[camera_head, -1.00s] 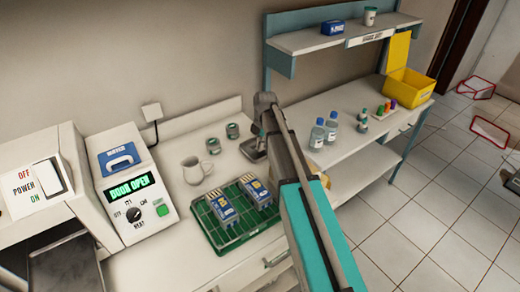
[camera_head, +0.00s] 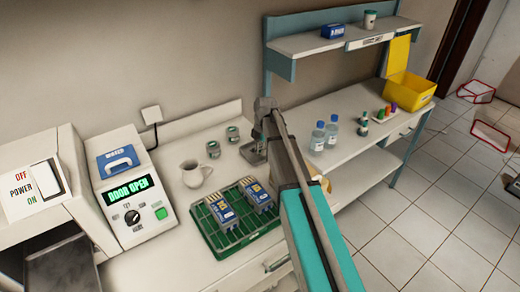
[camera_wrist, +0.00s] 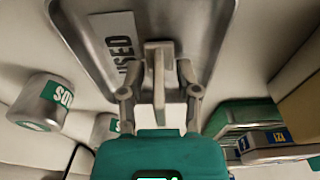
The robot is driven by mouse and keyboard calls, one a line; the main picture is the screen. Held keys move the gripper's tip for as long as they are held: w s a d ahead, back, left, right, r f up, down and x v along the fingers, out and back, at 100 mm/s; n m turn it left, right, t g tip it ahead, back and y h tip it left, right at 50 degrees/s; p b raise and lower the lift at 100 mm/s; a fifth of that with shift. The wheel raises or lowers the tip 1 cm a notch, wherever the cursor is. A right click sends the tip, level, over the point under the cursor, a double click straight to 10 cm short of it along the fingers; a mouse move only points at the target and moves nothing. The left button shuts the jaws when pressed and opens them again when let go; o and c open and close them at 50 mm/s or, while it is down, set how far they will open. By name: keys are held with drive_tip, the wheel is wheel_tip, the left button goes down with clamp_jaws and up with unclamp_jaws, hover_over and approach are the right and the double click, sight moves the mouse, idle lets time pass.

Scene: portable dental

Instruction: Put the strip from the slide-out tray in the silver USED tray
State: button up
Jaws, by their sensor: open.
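The silver tray with the USED label (camera_wrist: 125,45) fills the upper middle of the wrist view. In the head view the silver tray (camera_head: 252,154) sits on the counter, partly hidden by my arm. My gripper (camera_wrist: 158,78) is open above this tray, fingers spread. I cannot make out a strip between the fingers or in the visible part of the tray. The slide-out tray (camera_head: 68,272) is the dark surface at the lower left of the head view, below the open machine. No strip shows on its visible part.
A green rack (camera_head: 222,238) with blue-and-yellow boxes stands left of my arm. Bottles (camera_head: 318,137) stand to the right.

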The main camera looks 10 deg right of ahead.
drive_tip(key=shift+r, duration=0.15)
drive_tip(key=r+p, duration=0.4)
drive_tip(key=d+r+p, duration=0.1)
drive_tip(key=r+p, duration=0.7)
drive_tip(key=shift+w+d, duration=0.15)
drive_tip(key=shift+w, duration=0.15)
idle(0.5)
drive_tip(key=shift+s, duration=0.1)
idle(0.6)
drive_tip(key=s+a+m+h, duration=0.1)
drive_tip(key=s+m, duration=2.1)
drive_tip(key=s, duration=0.2)
drive_tip(key=shift+a+t, duration=0.3)
drive_tip(key=shift+f, duration=0.1)
drive_tip(key=shift+f, duration=0.15)
